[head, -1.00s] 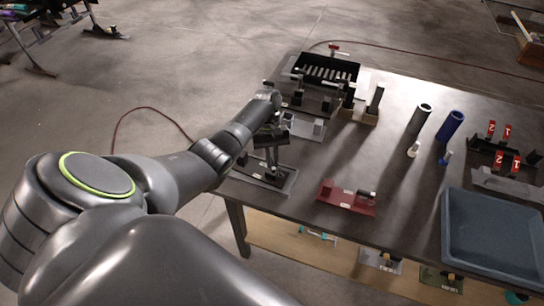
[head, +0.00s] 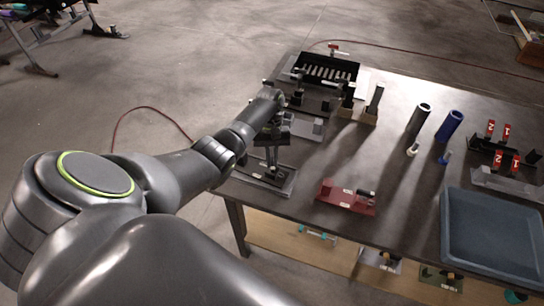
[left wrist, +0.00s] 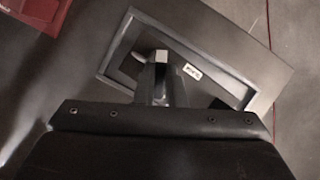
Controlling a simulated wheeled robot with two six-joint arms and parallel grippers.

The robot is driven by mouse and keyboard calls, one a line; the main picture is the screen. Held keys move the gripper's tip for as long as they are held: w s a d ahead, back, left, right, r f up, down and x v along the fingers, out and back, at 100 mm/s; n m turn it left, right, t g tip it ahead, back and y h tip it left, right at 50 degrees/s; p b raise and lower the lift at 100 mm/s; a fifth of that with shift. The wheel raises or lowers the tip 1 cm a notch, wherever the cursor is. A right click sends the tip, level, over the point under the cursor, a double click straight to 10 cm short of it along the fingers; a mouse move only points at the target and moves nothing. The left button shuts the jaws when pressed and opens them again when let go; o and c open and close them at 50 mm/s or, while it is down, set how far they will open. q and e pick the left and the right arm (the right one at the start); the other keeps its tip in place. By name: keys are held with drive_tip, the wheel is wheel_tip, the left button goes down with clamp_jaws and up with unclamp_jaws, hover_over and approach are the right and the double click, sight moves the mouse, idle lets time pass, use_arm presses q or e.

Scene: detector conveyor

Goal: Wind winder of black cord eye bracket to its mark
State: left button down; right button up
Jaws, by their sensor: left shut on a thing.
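A grey plate with a dark base and a small white label (head: 283,183) lies at the near left corner of the table. It also shows in the left wrist view as a grey-framed plate (left wrist: 262,75). It appears to be the black cord eye bracket's plate, though the bracket and its mark are not clear. My left gripper (head: 270,160) points down over this plate. In the left wrist view its fingers (left wrist: 161,78) are shut on a small part, seemingly the winder, which they mostly hide. My right gripper is not in view.
A red plate with a black fitting (head: 346,196) sits right of the gripper. Behind the gripper are a black slotted rack (head: 327,68) and dark posts. Two upright tubes, a blue tray (head: 492,235) and red numbered tags stand farther right. The table's middle is mostly clear.

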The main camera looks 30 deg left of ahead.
use_arm(q)
drive_tip(key=shift+m, duration=0.4)
idle(2.5)
idle(0.6)
drive_tip(key=c, duration=1.5)
unclamp_jaws()
drive_tip(key=shift+r, duration=0.1)
drive_tip(key=p+v, duration=0.2)
drive_tip(key=v, duration=1.5)
drive_tip(key=shift+w+d+r+p, duration=0.15)
drive_tip(key=shift+w+d+p, duration=0.05)
drive_tip(key=shift+p, duration=0.15)
